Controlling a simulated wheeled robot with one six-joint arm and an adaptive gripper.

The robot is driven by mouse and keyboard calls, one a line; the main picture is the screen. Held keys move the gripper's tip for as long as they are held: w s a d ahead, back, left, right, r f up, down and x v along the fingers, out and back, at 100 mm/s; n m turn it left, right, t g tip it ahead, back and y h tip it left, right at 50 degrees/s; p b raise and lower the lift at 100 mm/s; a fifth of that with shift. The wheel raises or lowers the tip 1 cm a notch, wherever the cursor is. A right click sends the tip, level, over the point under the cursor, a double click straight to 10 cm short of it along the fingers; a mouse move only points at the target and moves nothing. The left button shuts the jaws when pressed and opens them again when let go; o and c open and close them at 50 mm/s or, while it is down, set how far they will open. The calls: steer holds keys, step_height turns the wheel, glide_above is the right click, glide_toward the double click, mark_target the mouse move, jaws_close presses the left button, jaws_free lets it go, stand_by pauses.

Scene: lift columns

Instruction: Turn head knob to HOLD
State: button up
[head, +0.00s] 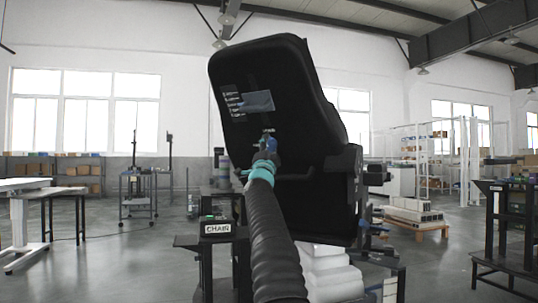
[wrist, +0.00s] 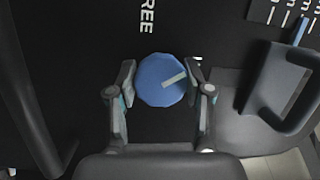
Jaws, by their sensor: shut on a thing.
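The head knob (wrist: 160,82) is a blue, many-sided knob on the black back of a chair (head: 268,90). In the wrist view it sits between the two fingertips of my gripper (wrist: 160,74), which is shut on it. A pale pointer line on the knob points right and slightly up in that view. White lettering reading "REE" (wrist: 147,16) shows above the knob; its start is cut off or hidden. No HOLD label is readable. In the head view my gripper (head: 264,160) reaches the chair back and partly hides the knob.
A grey handle loop (wrist: 285,90) stands out right of the knob in the wrist view. A stand with a "CHAIR" sign (head: 217,227) is left of my arm. White blocks (head: 328,272) lie below the chair. Open floor lies to the left.

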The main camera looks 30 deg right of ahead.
steer(key=m+h+b, duration=0.1)
steer(key=m, duration=0.2)
steer(key=shift+f+m, duration=0.1)
steer(key=shift+m, duration=0.3)
steer(key=shift+m+h, duration=0.6)
steer(key=shift+m, duration=1.4)
steer(key=shift+h, duration=0.3)
steer(key=o, duration=1.2)
steer(key=shift+c, duration=0.2)
steer(key=shift+s+a+m, duration=0.1)
steer(key=shift+m, duration=0.2)
steer(key=v, duration=0.7)
steer(key=shift+f, duration=0.1)
